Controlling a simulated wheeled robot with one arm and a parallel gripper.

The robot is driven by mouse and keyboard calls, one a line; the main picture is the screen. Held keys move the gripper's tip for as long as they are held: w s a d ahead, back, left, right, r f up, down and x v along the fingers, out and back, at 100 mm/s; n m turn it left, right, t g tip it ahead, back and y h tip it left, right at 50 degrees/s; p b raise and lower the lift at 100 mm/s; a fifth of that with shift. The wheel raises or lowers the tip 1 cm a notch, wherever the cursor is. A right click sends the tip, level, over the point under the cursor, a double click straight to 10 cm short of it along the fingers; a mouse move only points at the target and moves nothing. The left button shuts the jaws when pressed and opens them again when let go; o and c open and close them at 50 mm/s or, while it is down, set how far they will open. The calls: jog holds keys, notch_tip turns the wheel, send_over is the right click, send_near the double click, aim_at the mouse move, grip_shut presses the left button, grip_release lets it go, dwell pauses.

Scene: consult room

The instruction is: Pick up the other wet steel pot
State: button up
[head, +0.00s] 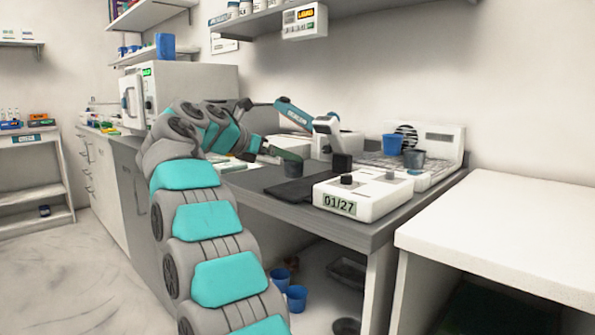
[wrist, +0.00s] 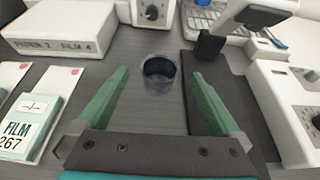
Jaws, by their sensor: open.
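A small dark grey steel pot (wrist: 158,72) stands upright on the grey worktop in the wrist view, with a bluish sheen inside; I cannot tell if it is wet. My gripper (wrist: 160,80) is open, its green fingers on either side of the near space, with the pot between and just beyond the fingertips, not gripped. In the head view my gripper (head: 275,154) is over the worktop, and the pot (head: 293,170) is partly hidden behind a finger. Another grey pot (head: 414,160) stands on the drying rack at the right.
A blue pot (head: 393,145) stands beside the grey one on the rack (head: 372,159). A black mat (wrist: 222,90) lies close to the right finger. A white box (wrist: 60,30) and film packets (wrist: 28,125) are at the left. A white device (head: 362,193) stands at the front edge.

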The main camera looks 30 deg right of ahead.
aim_at(294, 168)
jog(key=x, duration=0.4)
jog(key=shift+w+f+b, duration=0.1)
jog(key=shift+f+b, duration=0.2)
jog(key=shift+b, duration=0.05)
jog(key=shift+w+d+f, duration=0.15)
jog(key=shift+d+f, duration=0.05)
jog(key=shift+d, duration=0.45)
jog(key=shift+c, duration=0.4)
jog(key=c, duration=1.2)
jog(key=shift+r, duration=0.15)
jog(key=shift+c, duration=0.2)
